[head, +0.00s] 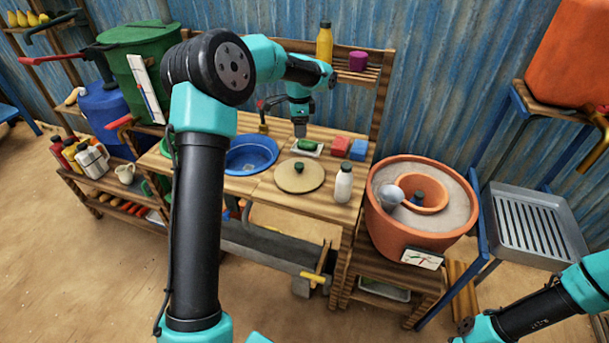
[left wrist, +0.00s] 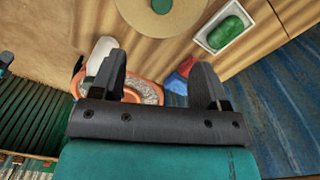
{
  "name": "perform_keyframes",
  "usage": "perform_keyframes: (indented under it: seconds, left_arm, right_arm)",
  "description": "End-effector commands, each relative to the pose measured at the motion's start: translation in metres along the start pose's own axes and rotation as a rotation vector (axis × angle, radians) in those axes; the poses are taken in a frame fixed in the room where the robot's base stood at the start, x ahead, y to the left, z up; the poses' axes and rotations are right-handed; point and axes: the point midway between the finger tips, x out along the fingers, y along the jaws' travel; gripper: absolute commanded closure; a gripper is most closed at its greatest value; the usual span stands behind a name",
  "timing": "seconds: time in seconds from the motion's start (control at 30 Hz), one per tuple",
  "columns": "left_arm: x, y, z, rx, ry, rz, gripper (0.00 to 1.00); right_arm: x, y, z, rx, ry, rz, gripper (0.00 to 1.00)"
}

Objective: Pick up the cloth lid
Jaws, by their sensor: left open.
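The cloth lid is a round tan disc (head: 286,184) with a dark green knob in its middle. It lies flat on the wooden bench. In the left wrist view its tan surface (left wrist: 190,22) is at the top edge, partly cut off, with the green knob showing. My left gripper (head: 300,132) is above the bench, pointing down, behind the lid and near the soap dish in the head view. Its fingers (left wrist: 160,60) are apart and nothing is between them. My right arm shows at the lower right, but its gripper is not visible.
Near the lid are a blue basin (head: 250,154), a green soap on a white dish (head: 318,154), a white bottle (head: 343,184), and red (head: 340,146) and blue (head: 358,150) blocks. A large clay pot (head: 400,232) stands right of the bench.

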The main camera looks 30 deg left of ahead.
Motion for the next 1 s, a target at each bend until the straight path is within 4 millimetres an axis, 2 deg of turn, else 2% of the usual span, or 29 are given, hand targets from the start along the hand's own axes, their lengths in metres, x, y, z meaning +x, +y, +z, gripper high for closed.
perform_keyframes:
  seconds: [0.27,0.8,1.0]
  left_arm:
    - [0.01,0.001,0.0,-0.001,-0.001,0.003,0.32]
    - [0.098,0.001,0.0,-0.002,0.0,0.003,0.32]
    - [0.12,0.001,0.0,-0.001,0.0,0.001,0.32]
  right_arm:
    - [0.0,0.0,0.0,0.0,0.0,0.0,0.57]
    - [0.0,0.0,0.0,0.0,0.0,0.0,0.57]
    - [0.0,0.0,0.0,0.0,0.0,0.0,0.57]
